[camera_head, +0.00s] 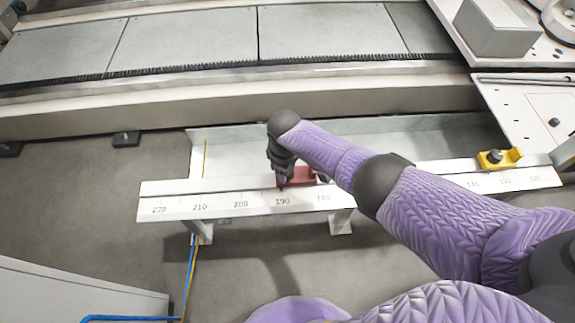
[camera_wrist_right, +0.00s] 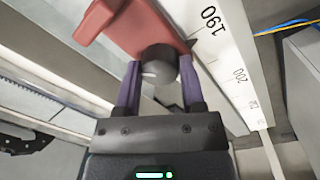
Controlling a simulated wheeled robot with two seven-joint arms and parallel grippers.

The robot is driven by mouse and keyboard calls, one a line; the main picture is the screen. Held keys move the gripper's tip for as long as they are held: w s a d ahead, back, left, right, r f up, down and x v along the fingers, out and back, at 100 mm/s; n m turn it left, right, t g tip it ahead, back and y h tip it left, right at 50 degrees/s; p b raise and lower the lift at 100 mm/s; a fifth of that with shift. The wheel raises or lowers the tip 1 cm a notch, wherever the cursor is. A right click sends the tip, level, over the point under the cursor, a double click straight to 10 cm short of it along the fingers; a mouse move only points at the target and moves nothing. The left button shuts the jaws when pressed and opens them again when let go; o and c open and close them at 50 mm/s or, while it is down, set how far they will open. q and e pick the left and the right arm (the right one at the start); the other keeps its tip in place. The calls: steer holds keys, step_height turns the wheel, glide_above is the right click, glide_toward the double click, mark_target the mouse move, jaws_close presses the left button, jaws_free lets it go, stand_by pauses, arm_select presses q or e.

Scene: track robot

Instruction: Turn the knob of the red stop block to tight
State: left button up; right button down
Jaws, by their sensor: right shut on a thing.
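The red stop block (camera_head: 301,177) sits on the white ruled rail (camera_head: 175,205), its pointer by the 190 mark. In the right wrist view the red block (camera_wrist_right: 140,25) is at the top, with its dark round knob (camera_wrist_right: 159,66) facing the camera. My right gripper (camera_wrist_right: 158,85) is shut on the knob, one finger on each side of it. In the head view my right gripper (camera_head: 283,178) comes down at the left end of the block, and the arm hides part of the rail. My left gripper is not in view.
A yellow stop block (camera_head: 499,158) with a dark knob sits farther right on the rail. Behind lies a long conveyor-like track (camera_head: 190,40). A grey box (camera_head: 497,27) stands at the back right. A pale cabinet (camera_head: 70,295) and blue tubing are at the lower left.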

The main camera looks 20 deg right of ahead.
steer(key=m, duration=0.4)
steer(key=shift+m, duration=0.3)
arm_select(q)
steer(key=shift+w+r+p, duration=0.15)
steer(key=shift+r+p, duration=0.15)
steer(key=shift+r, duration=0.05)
arm_select(e)
steer(key=shift+a+m, duration=0.1)
steer(key=shift+m, duration=2.1)
steer(key=shift+c, duration=1)
jaws_free()
arm_select(q)
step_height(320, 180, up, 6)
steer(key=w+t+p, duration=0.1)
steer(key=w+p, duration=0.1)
steer(key=p, duration=0.5)
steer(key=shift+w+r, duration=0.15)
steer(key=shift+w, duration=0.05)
arm_select(e)
step_height(320, 180, up, 10)
steer(key=shift+a, duration=0.2)
